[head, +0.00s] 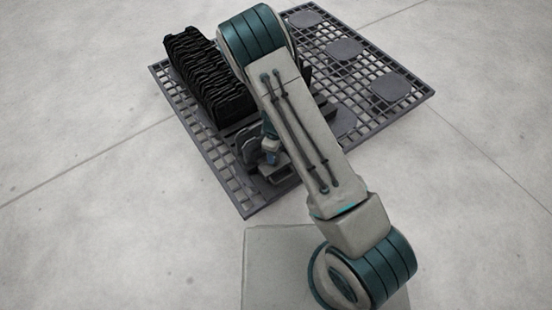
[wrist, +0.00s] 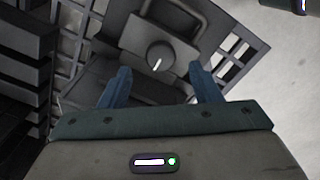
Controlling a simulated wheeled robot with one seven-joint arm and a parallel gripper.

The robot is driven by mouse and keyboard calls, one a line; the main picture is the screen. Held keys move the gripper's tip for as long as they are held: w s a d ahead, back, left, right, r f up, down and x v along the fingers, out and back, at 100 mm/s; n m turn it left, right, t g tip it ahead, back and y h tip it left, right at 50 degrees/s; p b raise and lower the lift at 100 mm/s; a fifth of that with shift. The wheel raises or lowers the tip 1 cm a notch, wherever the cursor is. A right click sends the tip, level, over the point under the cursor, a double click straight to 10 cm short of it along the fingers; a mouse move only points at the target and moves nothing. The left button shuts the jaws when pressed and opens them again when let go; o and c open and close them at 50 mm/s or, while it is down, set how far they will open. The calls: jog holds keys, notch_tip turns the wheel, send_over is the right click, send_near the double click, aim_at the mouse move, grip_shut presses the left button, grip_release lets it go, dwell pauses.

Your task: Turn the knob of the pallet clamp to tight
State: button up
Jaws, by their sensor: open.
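In the wrist view a dark round knob (wrist: 160,57) with a white pointer line sits on the grey pallet clamp (wrist: 130,38). The line points toward the lower left of the knob's face. My gripper (wrist: 160,74) is open, its two blue fingers apart below the knob in the picture. The knob lies between and beyond the fingertips; I cannot tell whether they touch it. In the head view my arm hides the knob and most of the clamp, and the gripper is only partly visible beside the arm.
The dark grid pallet (head: 408,105) lies on a pale concrete floor (head: 80,90). A black ribbed stack (head: 210,80) stands on its left part, close to the gripper; black slats (wrist: 25,75) fill the left of the wrist view. Flat round pads (head: 391,87) lie along the right side.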

aim_at(276, 158)
notch_tip(276, 158, down, 4)
jog(key=shift+f+b, duration=0.1)
jog(key=shift+b, duration=0.45)
jog(key=c, duration=1)
jog(key=shift+d, duration=0.1)
